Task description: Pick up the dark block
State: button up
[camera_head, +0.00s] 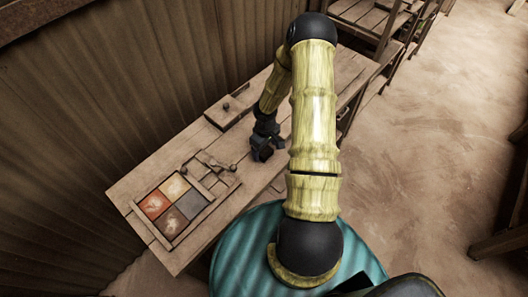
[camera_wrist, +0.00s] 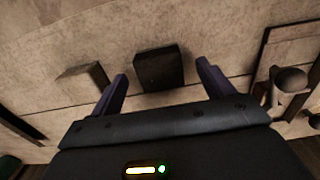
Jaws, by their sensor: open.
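The dark block (camera_wrist: 159,68) lies on the pale wooden bench in the wrist view. It appears between the two fingers of my gripper (camera_wrist: 162,72), with a gap on each side. My gripper is open and holds nothing. I cannot tell whether the fingertips are level with the block or above it. In the head view my gripper (camera_head: 263,150) is low over the middle of the bench (camera_head: 180,157). The dark block cannot be made out there against the dark gripper.
A lighter brown block (camera_wrist: 84,78) lies left of the dark block. A rounded knob (camera_wrist: 290,79) stands at right. In the head view, a tray of coloured tiles (camera_head: 155,204), a wooden grid frame (camera_head: 208,174) and a knobbed wooden box (camera_head: 228,113) occupy the bench.

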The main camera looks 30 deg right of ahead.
aim_at(265, 151)
jog(key=shift+f, duration=1.5)
jog(key=c, duration=1.2)
jog(key=shift+o, duration=0.2)
jog(key=shift+d, duration=0.1)
jog(key=shift+r, duration=0.15)
notch_tip(265, 151, up, 10)
jog(key=shift+f, duration=0.1)
